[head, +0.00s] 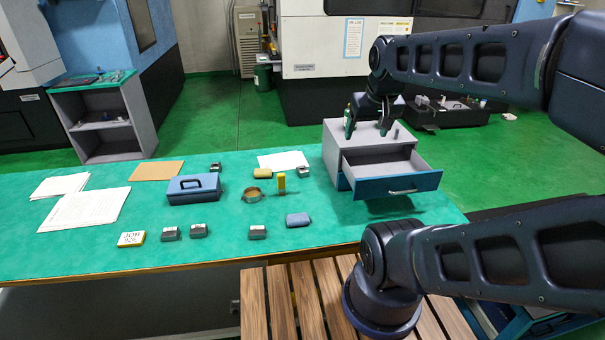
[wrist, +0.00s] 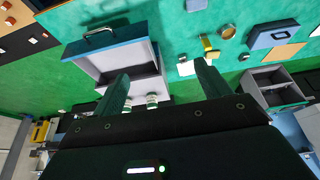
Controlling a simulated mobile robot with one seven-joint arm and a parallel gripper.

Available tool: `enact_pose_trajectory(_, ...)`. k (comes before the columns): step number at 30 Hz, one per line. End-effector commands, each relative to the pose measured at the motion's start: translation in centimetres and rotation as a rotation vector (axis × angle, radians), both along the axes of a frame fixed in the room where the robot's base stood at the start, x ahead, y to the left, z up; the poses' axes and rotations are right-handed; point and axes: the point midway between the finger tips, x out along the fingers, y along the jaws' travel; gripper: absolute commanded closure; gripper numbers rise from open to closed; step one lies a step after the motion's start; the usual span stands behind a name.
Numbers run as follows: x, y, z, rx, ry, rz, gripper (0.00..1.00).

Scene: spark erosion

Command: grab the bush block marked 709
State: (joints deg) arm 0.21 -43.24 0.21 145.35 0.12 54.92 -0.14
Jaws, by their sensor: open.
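Several small dark grey blocks lie on the green table in the head view. Two sit side by side at the front left, one block (head: 170,233) and another block (head: 198,230). A third block (head: 257,232) sits at front centre. Two more lie farther back, one block (head: 215,167) behind the blue box and one block (head: 303,171) by the white paper. Their markings are too small to read, so I cannot tell which is 709. My gripper (head: 367,129) is open and empty above the grey drawer cabinet, away from these blocks. Its open fingers show in the wrist view (wrist: 162,75).
The cabinet (head: 338,140) has its blue-fronted drawer (head: 395,186) pulled open at the table's right. A blue handled box (head: 193,195), a brass ring (head: 251,194), a yellow upright piece (head: 281,183), a blue-grey case (head: 298,220) and a JOB sign (head: 131,239) stand among the blocks.

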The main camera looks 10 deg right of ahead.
Motion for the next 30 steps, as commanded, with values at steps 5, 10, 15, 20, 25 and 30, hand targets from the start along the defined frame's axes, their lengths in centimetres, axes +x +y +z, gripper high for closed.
enact_pose_trajectory(5,0.0,0.0,0.0,0.000,0.000,0.000,0.22)
enact_pose_trajectory(10,0.3,0.0,0.0,0.003,0.003,-0.007,0.22)
enact_pose_trajectory(15,2.5,0.0,0.3,0.023,0.028,-0.068,0.22)
enact_pose_trajectory(20,6.0,0.0,0.4,0.052,0.062,-0.175,0.22)
enact_pose_trajectory(25,9.9,0.3,-0.1,0.074,0.096,-0.290,0.22)
enact_pose_trajectory(30,14.0,0.7,-1.0,0.089,0.123,-0.408,0.22)
